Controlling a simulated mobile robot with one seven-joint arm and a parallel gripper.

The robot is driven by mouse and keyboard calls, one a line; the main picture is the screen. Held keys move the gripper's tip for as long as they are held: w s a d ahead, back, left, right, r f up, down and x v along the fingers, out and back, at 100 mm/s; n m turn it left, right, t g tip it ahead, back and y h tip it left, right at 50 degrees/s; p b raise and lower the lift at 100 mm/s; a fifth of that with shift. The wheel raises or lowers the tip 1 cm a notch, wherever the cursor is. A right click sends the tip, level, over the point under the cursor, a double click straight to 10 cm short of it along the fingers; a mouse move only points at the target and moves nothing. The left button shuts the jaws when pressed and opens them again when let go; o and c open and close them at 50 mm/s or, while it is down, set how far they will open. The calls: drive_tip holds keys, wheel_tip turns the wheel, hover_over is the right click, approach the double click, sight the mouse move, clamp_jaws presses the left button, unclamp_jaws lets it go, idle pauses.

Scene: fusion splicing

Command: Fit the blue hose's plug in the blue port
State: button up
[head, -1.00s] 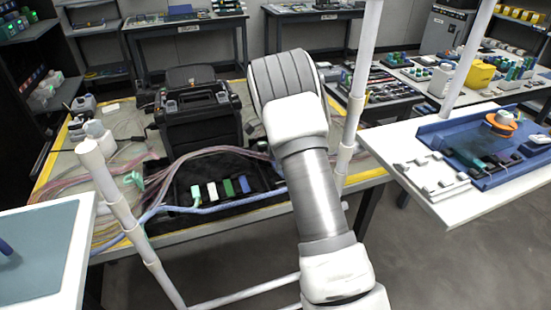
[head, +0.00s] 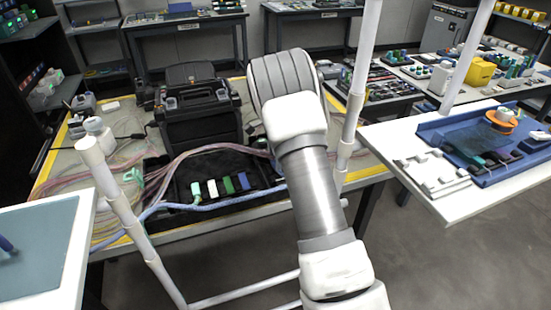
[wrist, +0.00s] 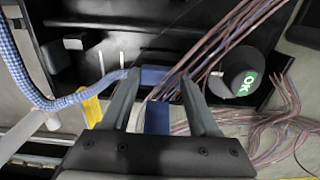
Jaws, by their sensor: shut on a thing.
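My gripper (wrist: 160,78) is shut on the blue plug (wrist: 153,76) at the end of the blue hose. The braided blue hose (wrist: 15,60) comes in from the left and bends to the fingertips in the wrist view. Another blue block face (wrist: 157,117) shows between the fingers; I cannot tell whether it is part of the plug. In the head view the blue hose (head: 225,201) runs along the front of the black tray, and my arm hides the gripper. The blue port (head: 243,181) stands at the right end of a row of coloured blocks. Plug and port appear apart.
Pink cables (head: 190,158) arch over the tray's back. A black case (head: 200,115) stands behind. White posts (head: 357,100) flank my arm.

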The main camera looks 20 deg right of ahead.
drive_tip(key=shift+s+f, duration=0.15)
drive_tip(key=shift+f, duration=0.35)
drive_tip(key=o, duration=1.4)
drive_tip(key=shift+r, duration=0.1)
wheel_tip(320, 180, up, 18)
drive_tip(key=r+p, duration=0.1)
drive_tip(key=p, duration=0.3)
drive_tip(key=s+a+r+n+t+p, duration=0.1)
drive_tip(key=s+a+r+n, duration=0.15)
drive_tip(key=s+r, duration=0.45)
drive_tip(key=s+a+r+n+t+p, duration=0.2)
drive_tip(key=s+a+r+n, duration=0.1)
drive_tip(key=s+r+n, duration=0.45)
drive_tip(key=s+a+n+t+p, duration=0.1)
drive_tip(key=s+n, duration=0.1)
drive_tip(key=s, duration=0.5)
drive_tip(key=s+a+n+p, duration=0.1)
drive_tip(key=s+a+n, duration=0.1)
drive_tip(key=s, duration=0.4)
drive_tip(key=s+a+r+n+t+p, duration=0.1)
drive_tip(key=s+a+n, duration=0.1)
drive_tip(key=s+n, duration=0.2)
drive_tip(key=shift+s+a+t+p, duration=0.1)
drive_tip(key=shift+s+t+p, duration=0.25)
drive_tip(key=shift+s, duration=1.5)
